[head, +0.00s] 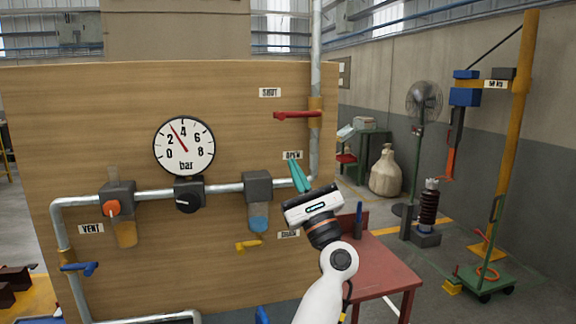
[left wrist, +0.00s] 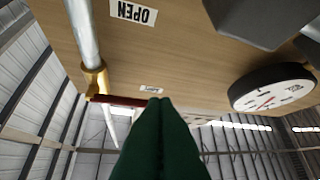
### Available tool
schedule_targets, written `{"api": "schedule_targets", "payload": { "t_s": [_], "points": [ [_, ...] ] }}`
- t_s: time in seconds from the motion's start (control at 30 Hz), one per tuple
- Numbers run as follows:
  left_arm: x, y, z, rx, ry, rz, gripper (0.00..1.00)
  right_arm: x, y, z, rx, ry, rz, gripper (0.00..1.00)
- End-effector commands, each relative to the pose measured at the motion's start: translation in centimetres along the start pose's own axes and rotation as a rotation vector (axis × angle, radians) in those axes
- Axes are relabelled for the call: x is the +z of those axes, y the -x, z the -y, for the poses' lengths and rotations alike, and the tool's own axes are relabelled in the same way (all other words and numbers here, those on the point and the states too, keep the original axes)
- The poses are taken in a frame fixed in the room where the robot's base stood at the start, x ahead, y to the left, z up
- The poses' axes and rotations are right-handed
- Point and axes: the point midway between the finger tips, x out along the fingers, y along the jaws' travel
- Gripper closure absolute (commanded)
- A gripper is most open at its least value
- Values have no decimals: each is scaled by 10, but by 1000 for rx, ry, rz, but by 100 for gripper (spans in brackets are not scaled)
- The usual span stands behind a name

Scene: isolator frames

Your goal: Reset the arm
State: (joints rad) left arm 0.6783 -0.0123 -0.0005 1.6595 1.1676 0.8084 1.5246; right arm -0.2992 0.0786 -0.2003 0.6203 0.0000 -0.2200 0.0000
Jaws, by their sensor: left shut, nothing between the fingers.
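My left gripper (head: 300,177) has green fingers that are together and empty. It is raised in front of the wooden panel (head: 90,120), beside the OPEN label (head: 292,155) and below the red valve handle (head: 296,114). The red handle lies level across the vertical pipe, beneath the SHUT label (head: 270,92). In the left wrist view the shut fingers (left wrist: 160,102) point up the panel, near the red handle (left wrist: 120,100) in the picture; I cannot tell any contact there. My right gripper is not in view.
The panel carries a pressure gauge (head: 184,146), a black knob (head: 188,201), a yellow handle (head: 249,245) and a blue handle (head: 78,267). A red table (head: 385,275) stands behind my arm. A fan (head: 424,105) and a yellow post (head: 513,140) stand farther right.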

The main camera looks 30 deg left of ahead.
Motion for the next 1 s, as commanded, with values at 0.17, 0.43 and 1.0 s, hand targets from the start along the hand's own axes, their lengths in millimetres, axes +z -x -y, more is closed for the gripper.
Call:
{"api": "schedule_targets", "payload": {
  "t_s": [0.17,0.43,1.0],
  "points": [
    [2,38,3,-1,2,1,100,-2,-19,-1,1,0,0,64],
    [-1,57,4,0,1,0,100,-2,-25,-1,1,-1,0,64],
    [18,176,-38,690,-728,-277,100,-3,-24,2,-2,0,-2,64]
  ]
}}
